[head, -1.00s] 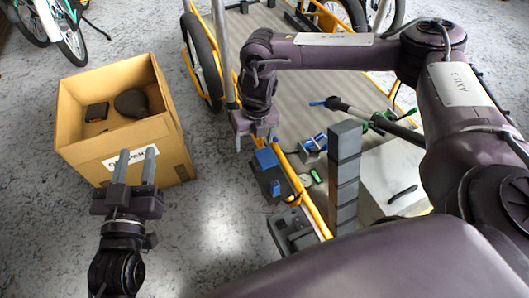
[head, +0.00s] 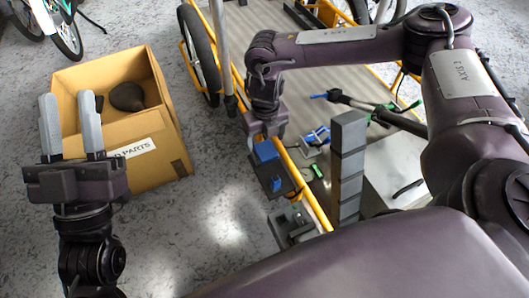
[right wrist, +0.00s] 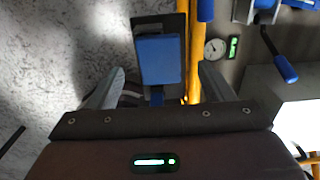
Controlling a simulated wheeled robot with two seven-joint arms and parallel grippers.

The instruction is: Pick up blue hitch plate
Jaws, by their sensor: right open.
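The blue hitch plate (head: 266,151) shows in the head view as a small blue block on a dark mount beside the yellow frame tube. In the right wrist view the blue block (right wrist: 160,58) lies on a dark plate, centred ahead of the jaws. My right gripper (right wrist: 160,88) is open, its two fingers apart on either side of the block's near end, with nothing held. In the head view my right gripper (head: 264,124) is just behind the block, and its fingertips are hard to make out. My left gripper (head: 70,122) is open and empty, in front of the cardboard box.
The cardboard box (head: 165,165), labelled for parts, stands on the floor at left with dark items inside. A yellow frame tube (head: 309,197) runs beside the mount. A grey upright post (head: 347,160) stands to its right. Open floor lies between box and bike.

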